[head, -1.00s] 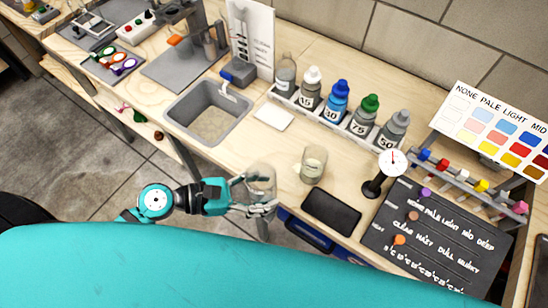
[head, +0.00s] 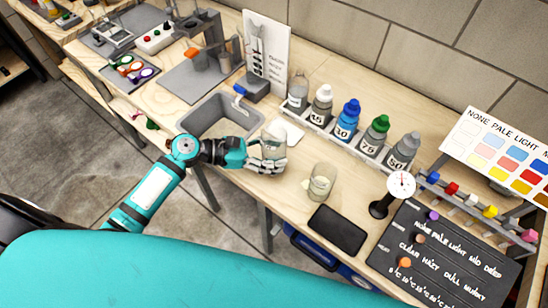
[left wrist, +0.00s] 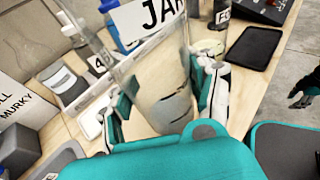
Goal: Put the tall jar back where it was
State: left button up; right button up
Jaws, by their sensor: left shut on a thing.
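The tall jar is clear glass and shows large in the left wrist view (left wrist: 160,85), with a white label reading JAR at its far end. My left gripper (head: 268,157) is shut around it, with white-tipped fingers on both sides (left wrist: 165,95). In the head view the jar (head: 274,134) is partly hidden by the fingers, at the right corner of the sink and in front of a white pad (head: 291,132). I cannot tell whether its base touches the bench. What looks like my right gripper (left wrist: 305,92) hangs at the right of the left wrist view, too small to read.
The grey sink (head: 190,122) is left of the jar. A shorter glass (head: 320,184) stands to its right, with a black tablet (head: 338,229) in front. A rack of numbered bottles (head: 347,122) stands behind. A dial gauge (head: 400,186) stands farther right.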

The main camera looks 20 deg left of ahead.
pick_arm(q)
jog(key=shift+f, duration=1.35)
jog(key=shift+s, duration=0.1)
jog(key=o, duration=1.4)
jog(key=shift+f, duration=0.1)
jog(key=shift+s+a, duration=0.15)
jog(key=shift+a, duration=0.15)
jog(key=b+v, duration=0.1)
jog(key=v, duration=0.9)
jog(key=shift+s+a+b, duration=0.15)
jog(key=shift+a+b, duration=0.1)
jog(key=shift+b, duration=0.05)
jog(key=shift+s+a+r, duration=0.15)
jog(key=shift+a+r, duration=0.15)
jog(key=shift+r, duration=0.1)
